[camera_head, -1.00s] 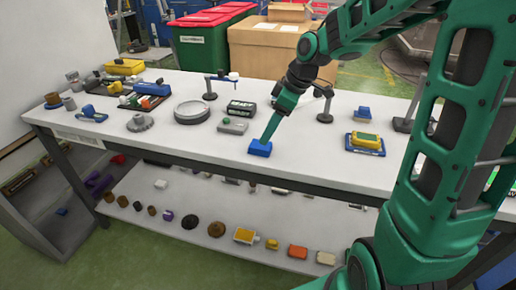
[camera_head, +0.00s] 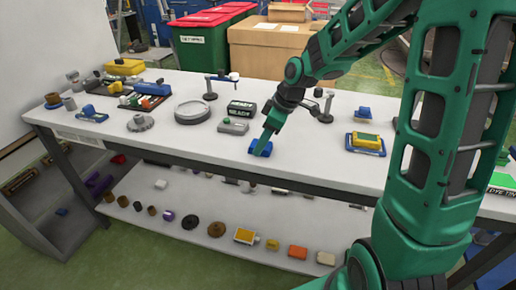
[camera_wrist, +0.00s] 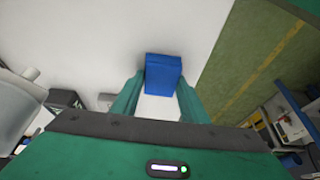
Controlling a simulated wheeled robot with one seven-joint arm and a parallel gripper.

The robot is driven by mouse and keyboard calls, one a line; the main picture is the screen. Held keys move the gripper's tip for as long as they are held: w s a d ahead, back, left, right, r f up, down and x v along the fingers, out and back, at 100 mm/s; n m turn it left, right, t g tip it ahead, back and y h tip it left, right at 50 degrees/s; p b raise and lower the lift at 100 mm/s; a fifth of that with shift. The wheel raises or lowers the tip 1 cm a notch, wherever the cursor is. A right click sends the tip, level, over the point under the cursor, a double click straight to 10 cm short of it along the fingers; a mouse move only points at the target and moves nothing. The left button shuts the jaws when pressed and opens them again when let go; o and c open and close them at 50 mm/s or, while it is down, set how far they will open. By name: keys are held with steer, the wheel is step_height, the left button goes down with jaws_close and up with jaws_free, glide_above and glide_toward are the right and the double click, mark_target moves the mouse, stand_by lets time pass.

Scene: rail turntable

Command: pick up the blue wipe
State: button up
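The blue wipe (camera_head: 255,146) is a small blue block-like piece near the front edge of the white table (camera_head: 330,165). In the wrist view the wipe (camera_wrist: 163,70) lies on the white top just at and beyond the fingertips. My gripper (camera_head: 263,148) reaches down to it, with green fingers that partly cover it in the head view. In the wrist view my gripper (camera_wrist: 161,82) is open, one finger at each side of the wipe's near end. Whether the fingers touch it, I cannot tell.
A grey device with a green button (camera_head: 233,127) and a dark sign (camera_head: 241,108) stand left of the wipe. A small dark stand (camera_head: 326,112) is behind. A yellow-and-blue item (camera_head: 365,143) lies to the right. The green floor (camera_wrist: 255,60) begins past the table edge.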

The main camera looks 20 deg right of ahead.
mark_target(256, 143)
steer(key=c, duration=0.4)
steer(key=shift+r, duration=0.1)
steer(key=shift+r, duration=0.5)
step_height(256, 143, up, 3)
steer(key=shift+f, duration=0.1)
steer(key=s+a+r, duration=0.7)
steer(key=a, duration=0.2)
steer(key=shift+s, duration=0.2)
steer(key=o, duration=0.4)
steer(key=c, duration=0.3)
